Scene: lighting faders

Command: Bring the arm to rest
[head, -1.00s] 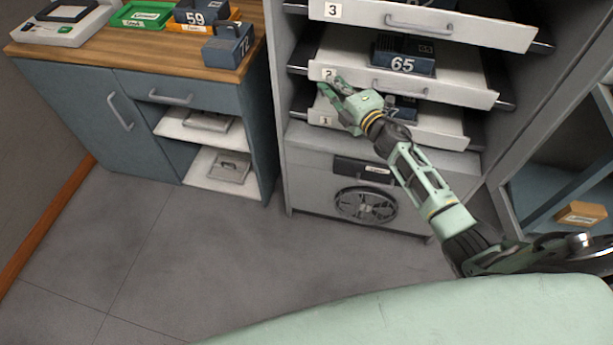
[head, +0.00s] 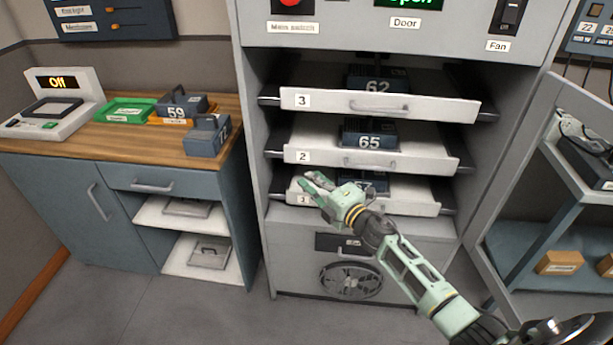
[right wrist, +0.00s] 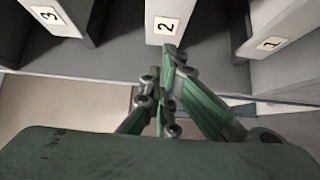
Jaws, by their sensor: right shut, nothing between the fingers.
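My right arm reaches in from the lower right of the head view. Its green right gripper (head: 312,186) is in front of the left part of drawer 1 (head: 412,202) in the grey cabinet (head: 254,170). The gripper is shut and empty. In the right wrist view its fingers (right wrist: 168,75) point toward the label 2, with labels 3 and 1 to either side. I cannot tell whether it touches a drawer front. My left gripper is not in view.
Drawers 3 (head: 330,101) and 2 (head: 320,157) are pulled out and hold modules 62 (head: 378,80) and 65 (head: 368,135). An open cabinet door (head: 535,150) stands at the right. A wooden-topped counter (head: 80,145) is at the left. The floor (head: 150,315) in front is clear.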

